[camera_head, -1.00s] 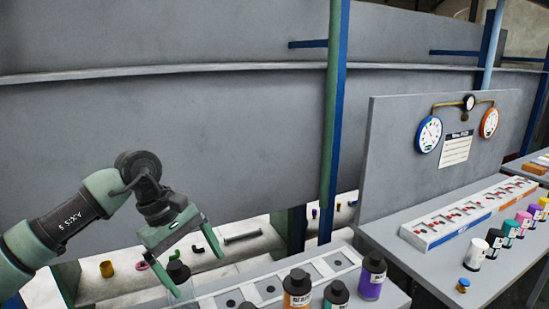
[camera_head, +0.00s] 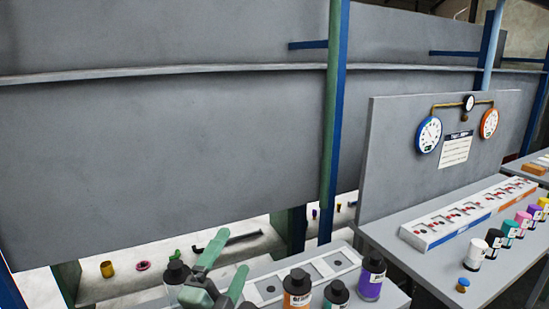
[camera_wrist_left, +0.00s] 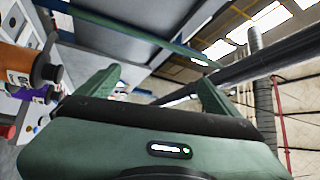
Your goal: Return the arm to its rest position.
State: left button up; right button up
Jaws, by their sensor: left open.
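My left gripper (camera_head: 226,268) shows at the bottom of the head view, low in front of the bench. Its two green fingers are spread apart with nothing between them. The rest of that arm is out of the head view. In the left wrist view the green fingers (camera_wrist_left: 158,92) stand apart and empty, pointing toward grey panels and the roof. My right gripper is not in view.
Close to the gripper stand a dark-capped bottle (camera_head: 176,273), an orange bottle (camera_head: 297,291) and a purple bottle (camera_head: 370,277), by a pale slotted rack (camera_head: 335,262). A blue-green post (camera_head: 331,130) rises behind. A gauge panel (camera_head: 385,150) stands right.

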pick_arm(q)
jog(key=s+a+f+n+g+y, duration=0.2)
jog(key=s+a+f+n+g, duration=0.15)
jog(key=f, duration=0.35)
jog(key=s+a+f+n+g+y, duration=0.25)
jog(key=s+f+n, duration=0.2)
jog(key=f, duration=0.25)
jog(key=s+a+f+n+g+y, duration=0.2)
jog(key=s+a+f+n+g, duration=0.15)
jog(key=f, duration=0.35)
jog(key=s+a+f+n+g, duration=0.1)
jog(key=s+f+n+g, duration=0.25)
jog(key=s, duration=0.55)
jog(key=s+a+f+n+g, duration=0.1)
jog(key=s+f+n+g, duration=0.3)
jog(key=s, duration=0.6)
notch_tip(320, 180, down, 31)
jog(key=m+b, duration=0.2)
jog(key=b, duration=0.3)
jog(key=s+a+f+b, duration=0.1)
jog(key=s+f+b, duration=0.1)
jog(key=s+f, duration=0.7)
jog(key=s+a+f+g+b, duration=0.1)
jog(key=s+a+f+b, duration=0.1)
jog(key=s+f, duration=0.7)
notch_tip(320, 180, down, 5)
jog(key=shift+r+g+b, duration=0.1)
jog(key=shift+g+b, duration=0.2)
jog(key=shift+b, duration=0.35)
